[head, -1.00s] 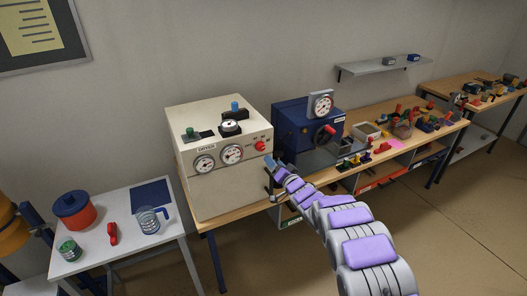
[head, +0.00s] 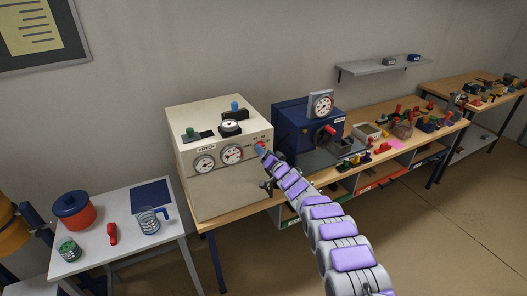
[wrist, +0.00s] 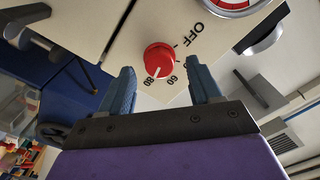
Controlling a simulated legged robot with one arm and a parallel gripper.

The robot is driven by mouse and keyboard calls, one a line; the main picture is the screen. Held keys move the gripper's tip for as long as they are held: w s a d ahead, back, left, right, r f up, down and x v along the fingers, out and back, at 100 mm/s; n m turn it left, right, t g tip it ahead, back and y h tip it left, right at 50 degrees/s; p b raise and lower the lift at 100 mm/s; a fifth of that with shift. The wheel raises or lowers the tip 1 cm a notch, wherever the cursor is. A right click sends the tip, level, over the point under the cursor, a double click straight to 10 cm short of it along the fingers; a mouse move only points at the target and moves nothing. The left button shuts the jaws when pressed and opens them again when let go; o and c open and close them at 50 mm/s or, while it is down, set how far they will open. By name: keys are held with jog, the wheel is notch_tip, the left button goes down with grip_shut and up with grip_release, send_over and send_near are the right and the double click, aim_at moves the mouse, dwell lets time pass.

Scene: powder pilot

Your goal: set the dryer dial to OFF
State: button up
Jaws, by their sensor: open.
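The dryer (head: 225,185) is a cream box on the bench, labelled DRYER, with two round gauges on its front. Its red dial (wrist: 158,59) is seen close up in the wrist view, with the labels OFF, 60 and 80 around it. The dial's white mark appears to point towards 80, away from OFF. My gripper (wrist: 162,67) is open, its two blue fingers apart on either side of the dial. I cannot tell whether they touch it. In the head view, my gripper (head: 262,149) is at the dryer's right front and mostly hides the dial.
A blue machine (head: 291,128) with a gauge and red-knobbed handle stands just right of the dryer. A white table (head: 110,262) at the left holds a red pot (head: 74,214) and a jug (head: 149,221). Open floor lies at the right front.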

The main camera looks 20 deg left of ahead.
jog(key=shift+x, duration=1.05)
jog(key=shift+w+f, duration=0.1)
jog(key=shift+c, duration=0.2)
jog(key=shift+d, duration=0.1)
jog(key=c, duration=1)
